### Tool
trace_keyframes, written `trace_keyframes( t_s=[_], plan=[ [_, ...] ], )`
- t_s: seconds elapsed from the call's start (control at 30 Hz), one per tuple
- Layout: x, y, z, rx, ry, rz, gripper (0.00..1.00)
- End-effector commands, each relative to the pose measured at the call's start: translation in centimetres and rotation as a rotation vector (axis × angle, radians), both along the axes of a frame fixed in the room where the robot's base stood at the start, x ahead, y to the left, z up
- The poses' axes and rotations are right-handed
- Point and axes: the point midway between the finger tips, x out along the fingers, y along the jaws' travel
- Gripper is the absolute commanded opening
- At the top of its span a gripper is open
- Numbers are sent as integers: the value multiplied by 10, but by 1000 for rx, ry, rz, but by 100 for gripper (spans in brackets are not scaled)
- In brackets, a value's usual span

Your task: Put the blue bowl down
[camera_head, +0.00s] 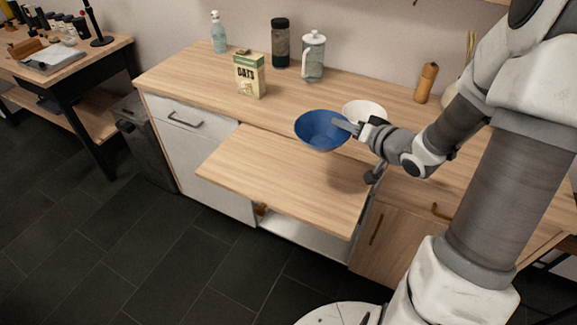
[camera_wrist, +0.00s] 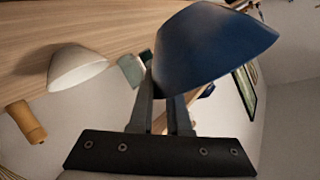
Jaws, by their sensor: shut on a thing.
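The blue bowl (camera_head: 320,132) is held upright by my gripper (camera_head: 345,126) in the head view, over the area where the counter's front edge meets the pulled-out board. My gripper is shut on the right side of its rim. In the wrist view the bowl (camera_wrist: 212,48) fills the top middle, between and beyond the fingers (camera_wrist: 168,95). The bowl's underside is hidden in the head view, and I cannot tell exactly how high it is above the surface.
A white bowl (camera_head: 366,110) stands on the counter (camera_head: 190,75) just behind. An oats carton (camera_head: 250,75), a dark jar (camera_head: 280,43), a glass press (camera_head: 313,57), a soap bottle (camera_head: 218,33) and a wooden mill (camera_head: 426,83) stand further back. The pulled-out board (camera_head: 270,172) is clear.

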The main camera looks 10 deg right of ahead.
Motion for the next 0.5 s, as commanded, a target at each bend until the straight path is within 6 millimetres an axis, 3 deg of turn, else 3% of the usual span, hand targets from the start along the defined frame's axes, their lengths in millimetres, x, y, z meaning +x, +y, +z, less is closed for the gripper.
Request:
trace_keyframes(
  t_s=[0.1,0.23,0.5],
  plan=[
    [-19,-3,-7,3,3,45,0],
    [-26,-1,-14,3,3,71,0],
    [11,35,-48,4,2,80,0]
  ],
)
